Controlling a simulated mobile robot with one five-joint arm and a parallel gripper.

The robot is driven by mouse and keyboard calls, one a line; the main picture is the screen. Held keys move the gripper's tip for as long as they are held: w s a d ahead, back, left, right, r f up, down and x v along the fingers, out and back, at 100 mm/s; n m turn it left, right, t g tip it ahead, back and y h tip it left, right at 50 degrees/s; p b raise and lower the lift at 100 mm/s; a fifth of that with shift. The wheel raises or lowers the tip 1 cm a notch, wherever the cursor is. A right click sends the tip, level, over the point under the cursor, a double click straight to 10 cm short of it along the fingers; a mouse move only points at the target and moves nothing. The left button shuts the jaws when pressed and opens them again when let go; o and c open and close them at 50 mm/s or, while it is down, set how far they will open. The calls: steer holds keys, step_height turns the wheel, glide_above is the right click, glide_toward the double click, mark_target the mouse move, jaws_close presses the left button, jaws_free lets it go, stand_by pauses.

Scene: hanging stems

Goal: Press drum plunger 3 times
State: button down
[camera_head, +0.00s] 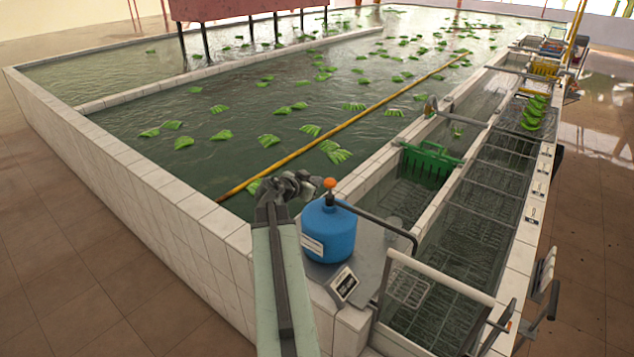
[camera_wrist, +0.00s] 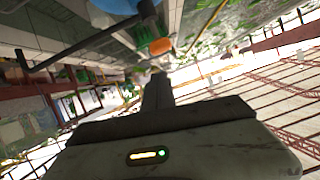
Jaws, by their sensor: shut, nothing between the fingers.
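In the wrist view, which is upside down, the orange knob (camera_wrist: 161,46) shows just beyond the fingertips of my gripper (camera_wrist: 155,72). Part of the blue drum (camera_wrist: 122,6) shows at the top edge there.
A dark pipe (camera_head: 385,222) runs from the drum toward the right. A small scale-like display (camera_head: 344,284) sits in front of the drum. A green crate (camera_head: 430,164) stands in the trough at right. Green banana hands (camera_head: 310,130) float in the pool. A yellow boom (camera_head: 345,131) crosses the water.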

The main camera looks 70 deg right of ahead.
steer(key=h+b, duration=0.1)
steer(key=a+b, duration=0.1)
steer(key=b, duration=0.1)
steer(key=w+a+r+g+h+b, duration=0.1)
steer(key=shift+a+m+h, duration=0.2)
steer(key=shift+m+h, duration=0.1)
steer(key=b, duration=0.2)
glide_above(330, 188)
steer(key=a, duration=0.2)
steer(key=f, duration=0.2)
steer(key=f+b, duration=0.1)
steer(key=d+f+b, duration=0.1)
steer(key=w+f+b, duration=0.1)
steer(key=b, duration=0.1)
steer(key=shift+d+f, duration=0.2)
steer(key=shift+f, duration=0.05)
